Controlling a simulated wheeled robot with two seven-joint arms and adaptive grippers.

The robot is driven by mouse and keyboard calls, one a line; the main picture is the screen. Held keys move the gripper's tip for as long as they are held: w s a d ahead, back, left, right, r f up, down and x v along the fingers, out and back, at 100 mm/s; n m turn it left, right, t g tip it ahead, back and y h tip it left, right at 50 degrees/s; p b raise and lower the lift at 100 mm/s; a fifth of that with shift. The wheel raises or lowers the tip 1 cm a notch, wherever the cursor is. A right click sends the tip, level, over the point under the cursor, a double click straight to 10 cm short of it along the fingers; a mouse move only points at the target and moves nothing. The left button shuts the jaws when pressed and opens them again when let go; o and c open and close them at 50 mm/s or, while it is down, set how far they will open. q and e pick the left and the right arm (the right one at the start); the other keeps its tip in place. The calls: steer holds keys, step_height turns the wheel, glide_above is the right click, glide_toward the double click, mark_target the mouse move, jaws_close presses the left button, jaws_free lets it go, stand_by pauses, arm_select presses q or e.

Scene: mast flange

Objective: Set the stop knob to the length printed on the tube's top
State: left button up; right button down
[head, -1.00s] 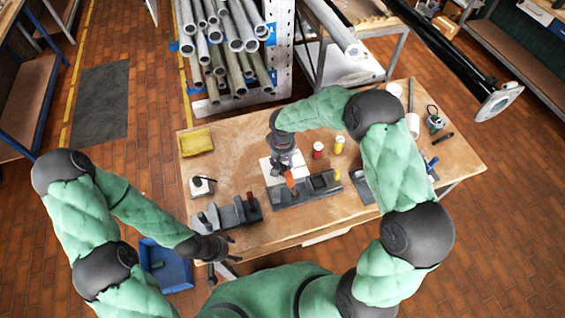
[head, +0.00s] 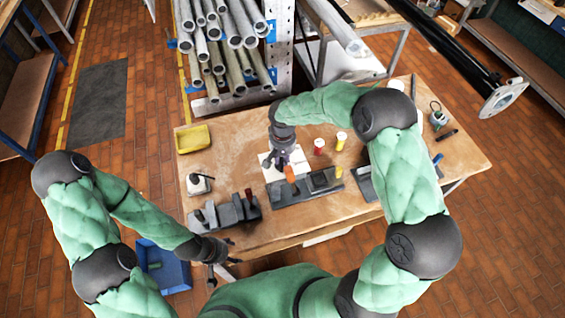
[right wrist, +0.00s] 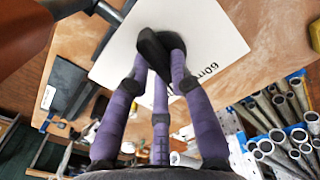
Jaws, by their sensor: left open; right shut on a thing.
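My right gripper (head: 280,160) points down over a white plate (head: 271,174) on the workbench. In the right wrist view its purple fingers (right wrist: 160,65) are shut on a dark knob (right wrist: 150,48), which stands over the white plate (right wrist: 112,62). My left gripper (head: 218,262) is open and empty near the front edge of the bench. A long black tube (head: 448,42) is at the upper right; I can read no length on it.
On the workbench (head: 235,155) are an orange part (head: 289,174) close to my right gripper, a dark fixture (head: 318,182), a dark block (head: 232,212), red and yellow containers and a yellow tray (head: 194,139). A pipe rack (head: 232,50) stands behind. A blue bin (head: 165,268) is on the floor.

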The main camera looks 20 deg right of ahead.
mark_target(282, 160)
steer(key=m+b, duration=0.3)
steer(key=shift+f, duration=0.15)
steer(key=shift+s+m+b, duration=0.1)
steer(key=shift+m+b, duration=1.05)
steer(key=shift+m, duration=0.15)
steer(key=c, duration=1.1)
jaws_free()
steer(key=shift+r, duration=0.25)
step_height(282, 160, up, 12)
steer(key=shift+f, duration=0.1)
